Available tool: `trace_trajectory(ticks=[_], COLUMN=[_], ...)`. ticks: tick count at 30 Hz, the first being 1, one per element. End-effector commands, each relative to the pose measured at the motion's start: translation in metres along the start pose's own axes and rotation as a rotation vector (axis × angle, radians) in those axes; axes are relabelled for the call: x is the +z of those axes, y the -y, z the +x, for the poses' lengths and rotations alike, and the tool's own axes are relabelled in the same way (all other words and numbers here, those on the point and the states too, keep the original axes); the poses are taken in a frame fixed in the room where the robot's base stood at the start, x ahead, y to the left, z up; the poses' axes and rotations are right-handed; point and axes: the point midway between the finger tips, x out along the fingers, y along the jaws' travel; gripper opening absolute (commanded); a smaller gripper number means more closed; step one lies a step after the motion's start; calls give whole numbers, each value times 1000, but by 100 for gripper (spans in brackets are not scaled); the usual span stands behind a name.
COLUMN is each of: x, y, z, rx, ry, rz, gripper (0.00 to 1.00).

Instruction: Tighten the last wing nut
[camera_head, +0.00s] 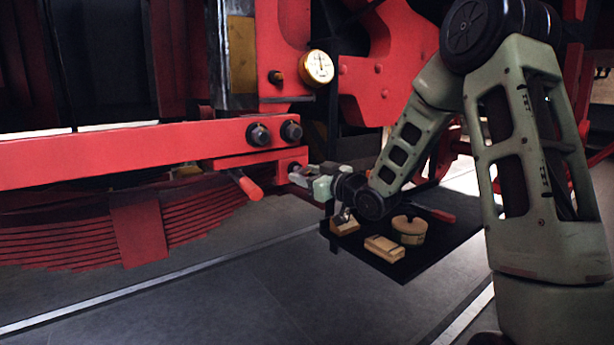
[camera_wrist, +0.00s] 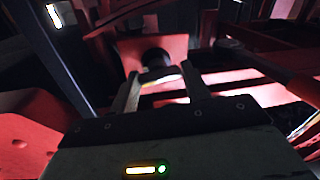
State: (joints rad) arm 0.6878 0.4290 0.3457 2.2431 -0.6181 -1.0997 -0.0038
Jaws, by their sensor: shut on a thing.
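My gripper (camera_head: 300,176) is at the end of a short red block (camera_head: 262,165) below the long red beam, in the head view. In the wrist view my gripper (camera_wrist: 162,88) has its two fingers either side of a small grey piece (camera_wrist: 158,74), apparently the wing nut, and is shut on it. A dark round part (camera_wrist: 155,57) on a red face lies just beyond the fingertips. The wing nut cannot be made out in the head view, where the fingers hide it. Its turned angle and tightness cannot be told.
A black tray (camera_head: 400,268) below my wrist holds wooden blocks (camera_head: 384,248), a round lidded pot (camera_head: 409,230) and a red-handled tool (camera_head: 437,213). The red beam (camera_head: 120,155) carries two dark bolts (camera_head: 258,134). A red handle (camera_head: 247,186) juts out left of my gripper. A brass gauge (camera_head: 317,68) is above.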

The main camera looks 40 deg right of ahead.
Motion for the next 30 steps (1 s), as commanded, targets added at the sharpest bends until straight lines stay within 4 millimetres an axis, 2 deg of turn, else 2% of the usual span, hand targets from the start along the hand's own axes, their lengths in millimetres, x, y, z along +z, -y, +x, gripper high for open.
trace_trajectory(ticks=[6, 16, 17, 18, 19, 30], x=[1, 1, 1, 1, 1, 1], y=[0, 0, 0, 0, 0, 0], z=[0, 0, 0, 0, 0, -6], rx=[6, 7, 7, 7, 7, 8], ry=[-21, -24, -24, -24, -24, -24], rz=[159, 179, 179, 178, 178, 175], gripper=[24, 24, 55, 67, 69, 69])
